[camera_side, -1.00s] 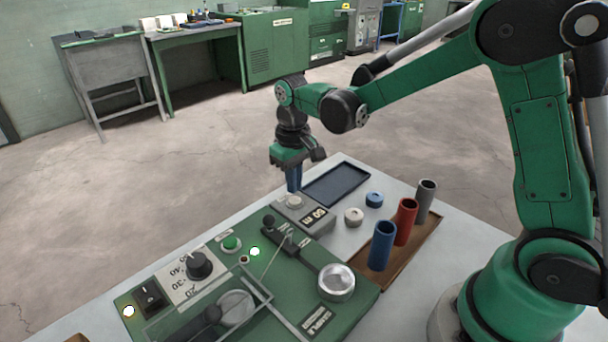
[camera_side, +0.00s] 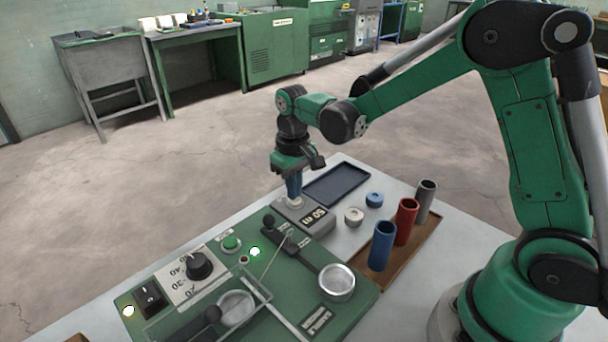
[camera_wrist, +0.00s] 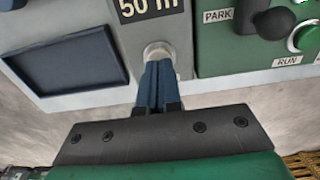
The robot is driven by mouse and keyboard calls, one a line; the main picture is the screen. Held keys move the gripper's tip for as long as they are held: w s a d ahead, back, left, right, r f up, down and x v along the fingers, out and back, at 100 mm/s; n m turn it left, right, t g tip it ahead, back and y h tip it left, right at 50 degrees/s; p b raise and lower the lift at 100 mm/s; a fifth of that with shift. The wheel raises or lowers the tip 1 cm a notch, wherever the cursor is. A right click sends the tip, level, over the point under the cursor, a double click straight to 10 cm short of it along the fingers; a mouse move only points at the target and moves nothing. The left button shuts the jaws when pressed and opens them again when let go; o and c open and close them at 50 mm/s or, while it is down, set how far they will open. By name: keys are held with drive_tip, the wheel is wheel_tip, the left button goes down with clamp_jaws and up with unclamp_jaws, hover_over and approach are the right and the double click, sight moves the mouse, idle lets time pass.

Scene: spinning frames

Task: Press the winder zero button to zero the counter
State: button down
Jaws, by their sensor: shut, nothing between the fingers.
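The winder counter is a grey box (camera_side: 318,222) at the far end of the green machine, with a display (camera_side: 313,215) that reads "50 m"; the display also shows in the wrist view (camera_wrist: 150,8). A round pale button (camera_side: 295,202) sits on the box beside the display. My gripper (camera_side: 294,196) is shut and empty, with blue fingers pointing down at the button. In the wrist view the button (camera_wrist: 157,47) shows just beyond the shut fingertips (camera_wrist: 158,64), which partly cover it. The tips are at or very near the button; I cannot tell whether they touch.
A dark empty tray (camera_side: 336,184) lies behind the counter. Blue (camera_side: 382,246), red (camera_side: 405,222) and grey (camera_side: 426,202) tubes stand on a brown tray. White (camera_side: 354,216) and blue (camera_side: 374,199) rings lie nearby. The green machine (camera_side: 290,262) carries a lever, a knob and a green button.

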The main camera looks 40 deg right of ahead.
drive_tip(key=shift+f, duration=0.4)
drive_tip(key=shift+r, duration=3.55)
drive_tip(key=shift+s+r, duration=0.15)
drive_tip(key=s+r+t, duration=0.2)
drive_tip(key=s+t, duration=0.5)
drive_tip(key=s, duration=0.3)
drive_tip(key=shift+a+r, duration=0.15)
drive_tip(key=shift+r, duration=0.15)
